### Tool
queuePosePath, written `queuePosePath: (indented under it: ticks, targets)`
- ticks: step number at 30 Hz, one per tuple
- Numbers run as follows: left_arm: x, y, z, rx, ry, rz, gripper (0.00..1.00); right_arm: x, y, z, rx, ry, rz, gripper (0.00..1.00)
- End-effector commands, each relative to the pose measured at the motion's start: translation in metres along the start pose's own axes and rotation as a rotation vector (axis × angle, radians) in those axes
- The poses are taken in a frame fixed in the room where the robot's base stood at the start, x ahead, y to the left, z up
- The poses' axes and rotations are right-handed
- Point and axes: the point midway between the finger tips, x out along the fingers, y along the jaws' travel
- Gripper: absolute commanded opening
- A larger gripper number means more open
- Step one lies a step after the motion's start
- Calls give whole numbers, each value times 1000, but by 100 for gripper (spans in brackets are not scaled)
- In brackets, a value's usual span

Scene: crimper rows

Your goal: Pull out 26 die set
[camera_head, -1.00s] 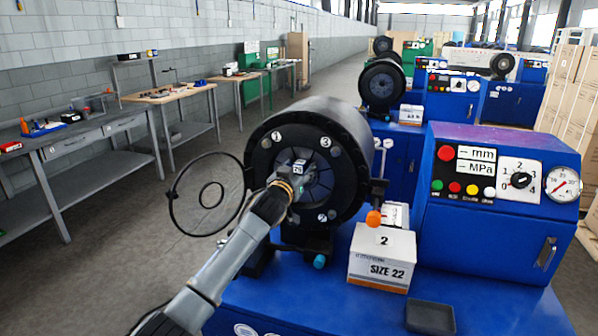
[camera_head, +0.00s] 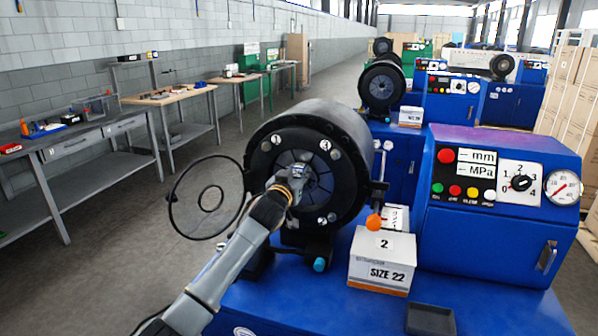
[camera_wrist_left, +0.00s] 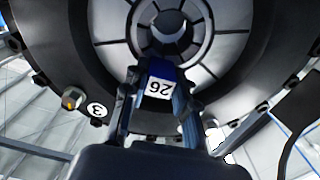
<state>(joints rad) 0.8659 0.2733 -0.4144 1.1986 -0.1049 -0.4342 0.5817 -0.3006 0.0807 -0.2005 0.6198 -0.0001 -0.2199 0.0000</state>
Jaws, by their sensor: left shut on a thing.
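The crimper (camera_head: 346,122) is a large black cylinder with a round head facing me, its die segments in a ring around the centre. My left gripper (camera_head: 291,180) is at the upper middle of this head, shut on the 26 die set. In the left wrist view, the die set (camera_wrist_left: 163,70) is a blue piece with a white "26" label, upside down, between the two fingers (camera_wrist_left: 160,95). Other grey die segments (camera_wrist_left: 112,22) sit around the hole. I cannot tell whether the held piece still touches the head. My right gripper is out of view.
A black hoop (camera_head: 178,207) stands out left of the head. Right of it are an orange knob (camera_head: 374,222), a SIZE 22 box (camera_head: 382,260), a black tray (camera_head: 430,319) and the blue control panel (camera_head: 497,205). Workbenches (camera_head: 95,138) line the left wall.

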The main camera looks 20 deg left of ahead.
Motion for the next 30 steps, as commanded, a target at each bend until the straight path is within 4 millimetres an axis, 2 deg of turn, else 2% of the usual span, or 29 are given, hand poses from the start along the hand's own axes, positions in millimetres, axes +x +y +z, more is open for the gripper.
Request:
queuePosePath:
  ticks: [1, 30]
  targets:
    - [-2, 0, -5, 0, 7, 2, 0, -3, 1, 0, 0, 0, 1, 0]
    - [-42, 0, -1, 1, 0, 0, 0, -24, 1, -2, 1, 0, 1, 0]
